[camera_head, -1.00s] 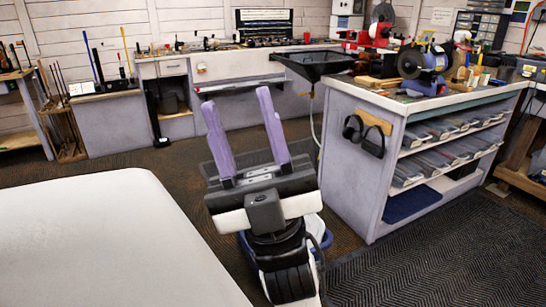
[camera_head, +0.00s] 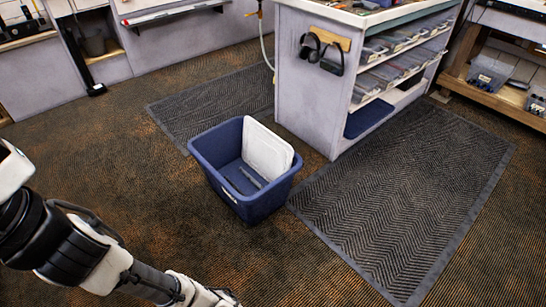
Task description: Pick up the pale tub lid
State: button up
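A pale, nearly white flat lid (camera_head: 267,152) stands on edge inside a blue open tub (camera_head: 230,195) on the floor. It leans at the tub's right rear, its upper part showing above the rim; its lower edge is inside. A small dark bar-like item (camera_head: 249,178) lies in the tub near the lid. My arm crosses the lower left of the view, short of the tub. Its far end runs out at the bottom edge, and my gripper's fingers cannot be seen.
The tub stands on brown carpet between two dark mats, one behind (camera_head: 215,105) and one at right (camera_head: 410,190). A grey bench (camera_head: 304,100) with hung ear defenders (camera_head: 309,45) and shelved bins stands just behind right. Carpet left of the tub is clear.

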aim_at(268, 155)
jog(key=u, duration=0.1)
jog(key=i+l+u, duration=0.15)
jog(key=i+l, duration=0.65)
jog(key=i, duration=0.15)
jog(key=i+l+u, duration=0.15)
jog(key=i+l, duration=0.7)
jog(key=i+l+u, duration=0.15)
jog(key=i+l, duration=0.75)
jog(key=l, duration=0.1)
